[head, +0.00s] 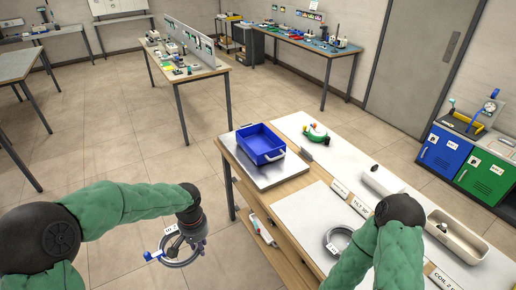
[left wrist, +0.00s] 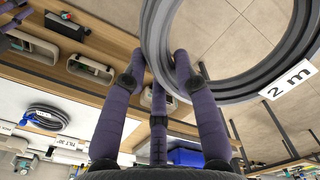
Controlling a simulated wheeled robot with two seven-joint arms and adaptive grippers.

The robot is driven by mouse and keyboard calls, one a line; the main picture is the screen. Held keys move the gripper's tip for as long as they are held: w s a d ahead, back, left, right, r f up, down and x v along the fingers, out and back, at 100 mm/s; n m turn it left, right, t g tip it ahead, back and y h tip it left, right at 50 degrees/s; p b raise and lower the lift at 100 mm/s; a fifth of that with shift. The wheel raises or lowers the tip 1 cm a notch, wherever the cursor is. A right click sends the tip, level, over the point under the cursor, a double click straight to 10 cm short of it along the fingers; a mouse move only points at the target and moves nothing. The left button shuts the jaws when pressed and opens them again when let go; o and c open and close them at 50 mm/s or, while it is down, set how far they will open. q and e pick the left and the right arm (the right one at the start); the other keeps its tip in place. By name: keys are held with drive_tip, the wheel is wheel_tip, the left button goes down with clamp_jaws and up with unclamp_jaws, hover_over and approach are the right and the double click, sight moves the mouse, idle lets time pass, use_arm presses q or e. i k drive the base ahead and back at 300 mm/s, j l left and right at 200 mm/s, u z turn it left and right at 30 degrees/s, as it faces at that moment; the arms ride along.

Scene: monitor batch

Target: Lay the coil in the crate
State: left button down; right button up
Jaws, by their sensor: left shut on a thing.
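My left gripper (head: 188,243) is shut on a grey coil (head: 178,264), held in the air left of the workbench, above the floor. The coil bears a white tag and a blue clip. In the left wrist view, the coil (left wrist: 163,62) sits between my purple fingers (left wrist: 158,78), and its tag reads "2 m". The blue crate (head: 262,143) stands at the far left of the bench, its visible inside empty. My right arm reaches over the bench at lower right, hiding its gripper; purple fingers (left wrist: 12,22) show in part at the left wrist view's edge.
A second coil (head: 338,238) lies on the bench's white mat (head: 301,212). It also shows in the left wrist view (left wrist: 45,117). The crate stands on a grey plate (head: 287,172). Cream bins (head: 456,234) line the bench's right side.

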sight(258, 147)
drive_tip(key=i+j+u, duration=0.6)
drive_tip(key=i, duration=0.15)
drive_tip(key=i+j+u, duration=0.2)
drive_tip(key=i+u, duration=0.15)
drive_tip(key=i+j, duration=0.15)
drive_tip(key=i, duration=1.55)
drive_tip(key=i+z, duration=0.45)
drive_tip(key=i+j+z, duration=0.25)
drive_tip(key=z, duration=0.2)
drive_tip(key=i+j+z, duration=0.45)
drive_tip(key=i+z, duration=0.15)
drive_tip(key=z, duration=0.3)
drive_tip(key=i+j+z, duration=0.1)
drive_tip(key=z, duration=0.4)
drive_tip(key=i+j+z, duration=0.1)
drive_tip(key=z, duration=0.35)
drive_tip(key=j+z, duration=0.15)
drive_tip(key=z, duration=0.3)
drive_tip(key=i+j+z, duration=0.15)
drive_tip(key=z, duration=0.3)
drive_tip(key=i+j+z, duration=0.1)
drive_tip(key=z, duration=0.35)
drive_tip(key=j+z, duration=0.25)
drive_tip(key=z, duration=0.25)
drive_tip(key=i+j+z, duration=0.1)
drive_tip(key=j+z, duration=0.15)
drive_tip(key=z, duration=0.2)
drive_tip(key=i+j+z, duration=0.1)
drive_tip(key=j+z, duration=0.55)
drive_tip(key=j, duration=0.15)
